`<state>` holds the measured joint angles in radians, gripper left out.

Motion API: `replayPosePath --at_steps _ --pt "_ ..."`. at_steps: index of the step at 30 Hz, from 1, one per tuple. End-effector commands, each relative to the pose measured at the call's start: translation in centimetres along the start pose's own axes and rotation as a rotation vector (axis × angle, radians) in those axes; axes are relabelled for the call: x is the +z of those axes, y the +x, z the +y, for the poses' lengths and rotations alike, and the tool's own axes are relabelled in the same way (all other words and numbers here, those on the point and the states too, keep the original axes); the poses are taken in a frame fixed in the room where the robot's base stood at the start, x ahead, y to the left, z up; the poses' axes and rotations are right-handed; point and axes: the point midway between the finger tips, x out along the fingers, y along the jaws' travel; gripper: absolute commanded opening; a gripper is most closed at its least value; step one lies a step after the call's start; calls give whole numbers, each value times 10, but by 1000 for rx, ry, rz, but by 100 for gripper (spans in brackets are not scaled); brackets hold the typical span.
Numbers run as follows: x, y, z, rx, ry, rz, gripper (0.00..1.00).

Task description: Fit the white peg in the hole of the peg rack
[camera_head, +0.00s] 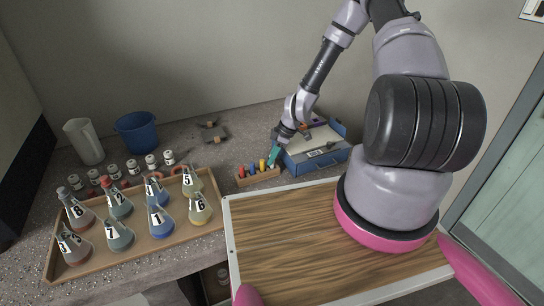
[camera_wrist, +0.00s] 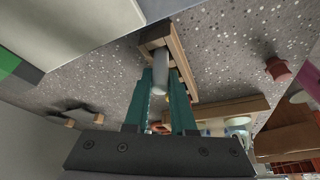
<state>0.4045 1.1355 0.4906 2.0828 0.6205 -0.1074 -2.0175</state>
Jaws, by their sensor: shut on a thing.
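The peg rack (camera_head: 258,176) is a small wooden block on the bench, with red (camera_head: 242,171), blue (camera_head: 252,169) and yellow (camera_head: 262,164) pegs standing in a row. My gripper (camera_head: 272,157) is at its right end, teal fingers pointing down. In the wrist view, my gripper (camera_wrist: 162,82) is shut on the white peg (camera_wrist: 160,70). The peg lies in front of the wooden rack (camera_wrist: 154,36) in that view; I cannot tell whether its tip is in a hole. In the head view the white peg is not discernible.
A blue box (camera_head: 322,161) stands close to the right of the rack. A wooden tray (camera_head: 178,237) of numbered flasks is to the left. Small jars, a blue bucket (camera_head: 136,132) and a white cup (camera_head: 84,142) stand behind. A grey object (camera_head: 214,134) lies behind the rack.

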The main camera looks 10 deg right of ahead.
Motion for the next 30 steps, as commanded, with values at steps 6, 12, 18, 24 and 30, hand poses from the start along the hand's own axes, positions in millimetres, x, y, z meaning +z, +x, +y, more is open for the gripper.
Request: replayPosePath --at_steps 6,12,18,24,30 --pt "2 4 0 0 1 0 0" --pt "3 7 0 0 0 0 0" --pt "4 10 0 -1 0 0 0" --pt "4 10 0 0 0 0 58" --pt "4 9 0 0 0 0 58"
